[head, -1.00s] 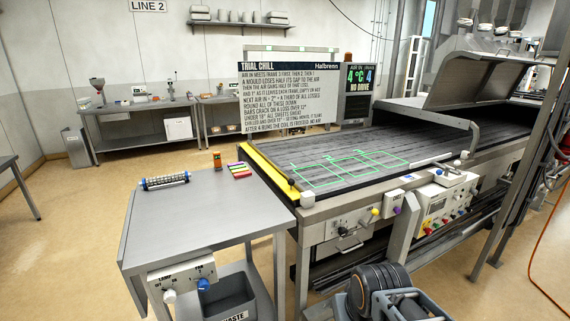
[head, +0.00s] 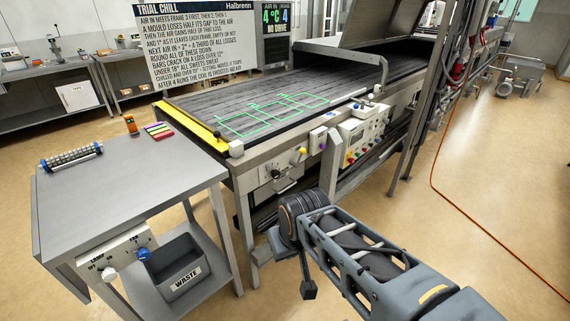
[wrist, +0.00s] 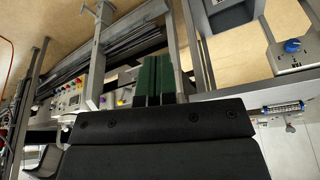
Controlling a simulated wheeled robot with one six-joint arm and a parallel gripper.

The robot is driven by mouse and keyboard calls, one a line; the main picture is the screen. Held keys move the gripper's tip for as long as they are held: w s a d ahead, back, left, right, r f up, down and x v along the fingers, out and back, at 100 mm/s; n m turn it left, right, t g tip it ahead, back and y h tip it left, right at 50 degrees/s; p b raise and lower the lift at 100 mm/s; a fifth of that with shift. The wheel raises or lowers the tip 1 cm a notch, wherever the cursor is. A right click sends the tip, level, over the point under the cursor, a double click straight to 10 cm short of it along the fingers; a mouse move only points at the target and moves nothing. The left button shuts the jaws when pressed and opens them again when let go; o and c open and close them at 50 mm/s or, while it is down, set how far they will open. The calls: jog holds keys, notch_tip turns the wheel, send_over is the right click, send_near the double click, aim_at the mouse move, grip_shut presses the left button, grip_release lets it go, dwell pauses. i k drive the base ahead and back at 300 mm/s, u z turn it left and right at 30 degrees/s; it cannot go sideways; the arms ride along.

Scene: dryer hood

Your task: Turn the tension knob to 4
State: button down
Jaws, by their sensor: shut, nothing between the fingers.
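My gripper (wrist: 153,78) shows in the wrist view as two dark green fingers side by side, shut and empty. In the head view my arm rises at the lower right, in front of the cooling line; I cannot make out the fingertips there. On the line's front side are a black knob (head: 276,173) on a pale plate, a yellow ball knob (head: 302,150) and a purple knob (head: 328,145). Their labels are too small to read, so I cannot tell which is the tension knob or its setting. My gripper is apart from these knobs.
A waste bin (head: 176,270) stands below. A control box (head: 362,137) and metal posts are farther right.

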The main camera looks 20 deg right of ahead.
aim_at(276, 173)
jog(key=k, duration=0.5)
jog(key=z, duration=1.45)
jog(key=i, duration=0.95)
jog(key=u, duration=1.95)
